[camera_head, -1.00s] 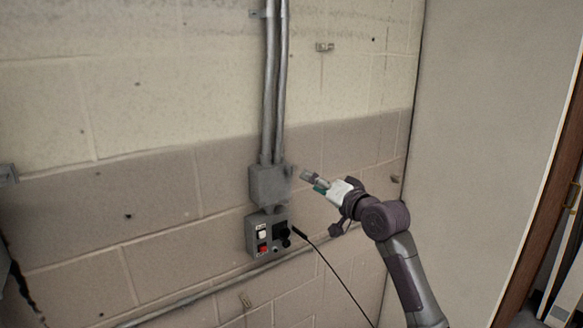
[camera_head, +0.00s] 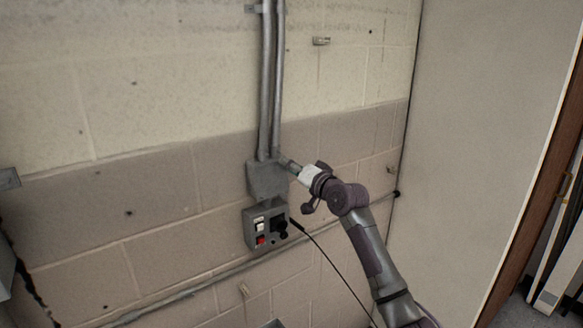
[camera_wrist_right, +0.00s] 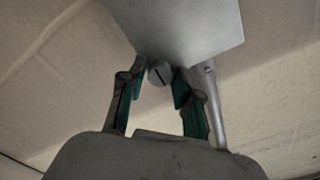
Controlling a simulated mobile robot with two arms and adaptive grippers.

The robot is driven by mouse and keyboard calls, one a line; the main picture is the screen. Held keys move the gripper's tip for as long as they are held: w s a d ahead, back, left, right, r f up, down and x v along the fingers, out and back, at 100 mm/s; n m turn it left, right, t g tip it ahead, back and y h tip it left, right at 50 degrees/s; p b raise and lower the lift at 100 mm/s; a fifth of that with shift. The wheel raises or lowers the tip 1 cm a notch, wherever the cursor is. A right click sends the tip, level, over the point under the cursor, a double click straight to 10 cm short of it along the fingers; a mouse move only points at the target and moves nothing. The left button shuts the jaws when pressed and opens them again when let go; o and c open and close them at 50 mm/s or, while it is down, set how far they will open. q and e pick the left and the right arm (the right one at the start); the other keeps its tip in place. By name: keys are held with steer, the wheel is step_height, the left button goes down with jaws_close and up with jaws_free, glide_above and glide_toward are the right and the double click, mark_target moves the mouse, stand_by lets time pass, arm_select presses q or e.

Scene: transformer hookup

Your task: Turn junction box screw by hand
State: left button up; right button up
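The grey junction box (camera_head: 264,182) is on the wall below two vertical conduits. In the right wrist view its smooth grey face (camera_wrist_right: 185,30) fills the top middle. A slotted round screw (camera_wrist_right: 159,73) shows at the box's lower edge. My right gripper (camera_head: 285,161) is at the box's upper right side in the head view. In the right wrist view its two green-padded fingers (camera_wrist_right: 159,84) stand apart, one on each side of the screw, with small gaps visible. Whether either pad touches the screw is hard to tell. My left gripper is not in view.
A control box (camera_head: 264,227) with white and red switches and a black plug with a cable (camera_head: 330,262) sits just below the junction box. Conduits (camera_head: 271,80) rise above it. A pale panel (camera_head: 470,150) stands to the right.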

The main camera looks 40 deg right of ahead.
jaws_close()
steer(key=shift+r+n, duration=0.1)
steer(key=shift+n, duration=16.7)
